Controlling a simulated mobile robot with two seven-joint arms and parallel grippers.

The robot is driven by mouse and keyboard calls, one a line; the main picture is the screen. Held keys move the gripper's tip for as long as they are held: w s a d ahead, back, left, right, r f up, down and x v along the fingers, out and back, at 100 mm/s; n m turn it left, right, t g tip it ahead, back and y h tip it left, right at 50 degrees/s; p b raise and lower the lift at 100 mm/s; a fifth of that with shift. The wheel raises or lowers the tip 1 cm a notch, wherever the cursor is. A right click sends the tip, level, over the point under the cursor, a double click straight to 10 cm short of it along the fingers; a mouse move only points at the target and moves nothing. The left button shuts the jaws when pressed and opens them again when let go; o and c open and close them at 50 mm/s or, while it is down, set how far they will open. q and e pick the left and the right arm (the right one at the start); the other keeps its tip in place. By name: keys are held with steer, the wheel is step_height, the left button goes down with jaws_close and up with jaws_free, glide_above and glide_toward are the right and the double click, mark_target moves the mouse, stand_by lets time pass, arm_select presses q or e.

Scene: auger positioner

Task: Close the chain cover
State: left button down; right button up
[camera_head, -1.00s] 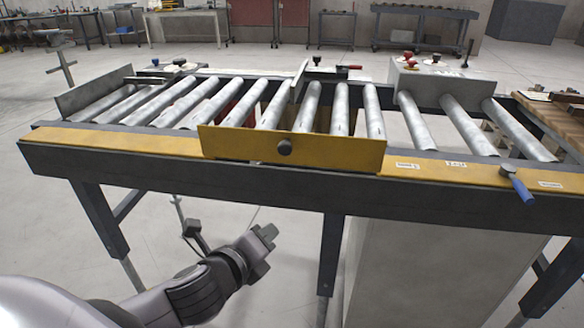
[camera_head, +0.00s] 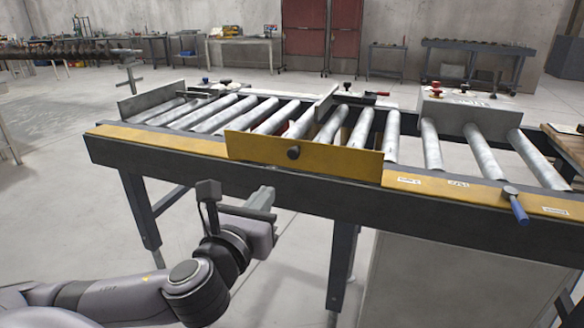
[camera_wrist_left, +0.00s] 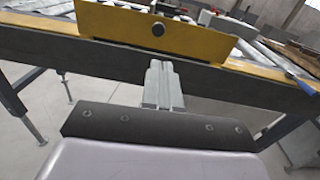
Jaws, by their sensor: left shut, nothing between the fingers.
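The chain cover looks to be the yellow panel (camera_head: 330,157) with a dark round knob (camera_head: 293,152), standing raised along the front rail of the roller conveyor. In the left wrist view the yellow panel (camera_wrist_left: 190,40) and its knob (camera_wrist_left: 158,29) are ahead of the fingers. My left gripper (camera_head: 268,198) is shut and empty, in front of and below the panel, apart from it. Its closed fingertips (camera_wrist_left: 161,66) show in the left wrist view below the knob. My right gripper is not in view.
The conveyor's dark front beam (camera_head: 200,168) runs between my gripper and the rollers (camera_head: 357,135). A blue-handled lever (camera_head: 518,208) sticks out at the right. A grey box (camera_head: 470,108) stands behind the rollers. The floor in front is clear.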

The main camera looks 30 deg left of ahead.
arm_select(q)
glide_toward(293, 154)
steer(key=x, duration=0.7)
stand_by(0.4)
stand_by(0.3)
